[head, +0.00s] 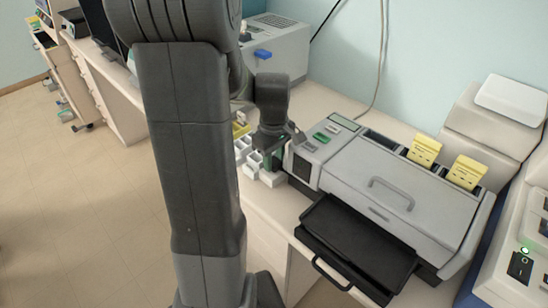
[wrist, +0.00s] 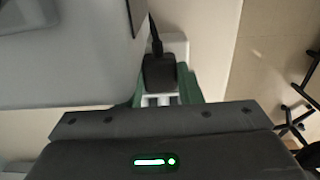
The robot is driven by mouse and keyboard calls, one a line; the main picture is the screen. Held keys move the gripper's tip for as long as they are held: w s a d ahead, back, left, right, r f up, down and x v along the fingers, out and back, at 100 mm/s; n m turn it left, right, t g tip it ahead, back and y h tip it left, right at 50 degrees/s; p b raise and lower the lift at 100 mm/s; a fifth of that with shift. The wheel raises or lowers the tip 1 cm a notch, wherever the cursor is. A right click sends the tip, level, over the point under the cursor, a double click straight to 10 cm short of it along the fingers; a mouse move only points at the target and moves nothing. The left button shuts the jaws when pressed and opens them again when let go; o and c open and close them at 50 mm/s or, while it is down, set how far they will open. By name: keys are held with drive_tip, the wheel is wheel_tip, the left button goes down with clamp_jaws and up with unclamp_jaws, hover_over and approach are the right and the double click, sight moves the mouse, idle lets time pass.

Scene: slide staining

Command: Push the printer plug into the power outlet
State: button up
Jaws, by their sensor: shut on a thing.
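The black printer plug (wrist: 158,73) is between the green fingers of my gripper (wrist: 161,92) in the wrist view. Its dark cord (wrist: 155,35) runs up from it. A white block (wrist: 177,46), which looks like the power outlet, shows behind and around the plug. I cannot tell whether the plug is seated in it. In the head view my gripper (head: 274,160) points down beside the left end of the grey printer-like machine (head: 345,170). It is shut on the plug, which is mostly hidden there. A white block (head: 269,179) shows just below the fingers.
White open boxes (head: 243,150) stand left of my gripper. The grey machine has a black front tray (head: 357,245) and yellow pieces (head: 424,150) at its back. Another grey machine (head: 275,47) stands behind. The counter's front edge is close to my gripper; open floor (head: 80,190) lies left.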

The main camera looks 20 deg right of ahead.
drive_tip(key=shift+f, duration=0.3)
drive_tip(key=o, duration=1)
drive_tip(key=shift+r, duration=0.1)
wheel_tip(320, 180, up, 14)
wheel_tip(320, 180, down, 14)
idle(0.6)
